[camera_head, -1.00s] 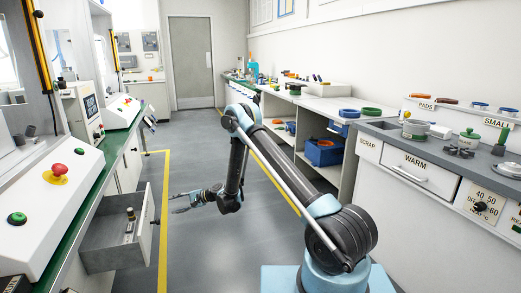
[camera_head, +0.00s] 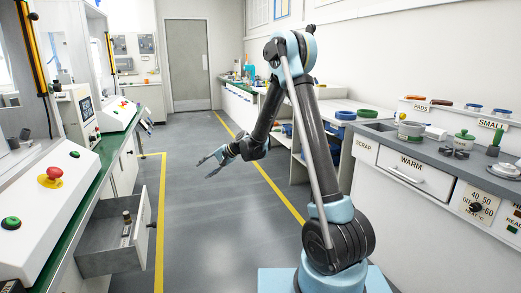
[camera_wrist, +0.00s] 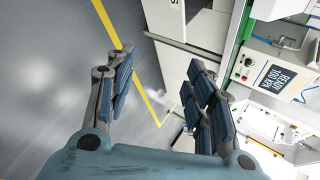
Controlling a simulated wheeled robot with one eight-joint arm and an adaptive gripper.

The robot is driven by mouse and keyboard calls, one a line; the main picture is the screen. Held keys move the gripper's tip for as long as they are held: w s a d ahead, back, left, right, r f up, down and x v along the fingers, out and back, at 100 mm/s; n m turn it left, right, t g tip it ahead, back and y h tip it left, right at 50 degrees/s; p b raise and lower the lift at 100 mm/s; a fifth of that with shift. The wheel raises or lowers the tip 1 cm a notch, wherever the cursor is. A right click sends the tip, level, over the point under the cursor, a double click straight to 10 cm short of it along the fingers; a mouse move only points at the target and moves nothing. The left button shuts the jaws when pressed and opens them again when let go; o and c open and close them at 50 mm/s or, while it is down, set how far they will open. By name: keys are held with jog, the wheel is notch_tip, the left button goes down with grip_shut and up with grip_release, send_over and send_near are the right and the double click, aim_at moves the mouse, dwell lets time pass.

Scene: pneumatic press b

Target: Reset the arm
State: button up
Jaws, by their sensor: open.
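My gripper (camera_head: 212,165) hangs in the air over the aisle floor, between the green-edged press bench on the left and the counters on the right. It points left, with its fingers spread apart. In the wrist view my gripper (camera_wrist: 160,95) is open, with grey floor and a yellow line behind the fingers and nothing between them. My arm rises from its base and bends at a high elbow, with the forearm sloping down to the left.
An open drawer (camera_head: 112,248) juts from the left bench and holds a small part. The press panel (camera_head: 45,195) has red and green buttons. The right counter (camera_head: 385,150) carries pots and a WARM drawer (camera_head: 405,170). The aisle floor (camera_head: 200,215) is clear.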

jog(key=s+d+r+n+h, duration=0.1)
jog(key=s+d+r+h, duration=0.15)
jog(key=s+d, duration=0.4)
jog(key=s+d+r+t+h, duration=0.1)
jog(key=s+d+r, duration=0.3)
jog(key=d, duration=0.6)
jog(key=s+d+r+n+h, duration=0.1)
jog(key=s+d+r, duration=0.35)
jog(key=d, duration=0.45)
jog(key=s+d+f+h, duration=0.3)
jog(key=s+d, duration=0.6)
jog(key=s, duration=0.3)
jog(key=s+d+f+n+h, duration=0.1)
jog(key=s+d+f+h, duration=0.2)
jog(key=s+d, duration=0.7)
jog(key=s+f, duration=0.2)
jog(key=s, duration=0.1)
jog(key=shift+s+d+g, duration=0.15)
jog(key=shift+s+g, duration=0.05)
jog(key=shift+g, duration=0.1)
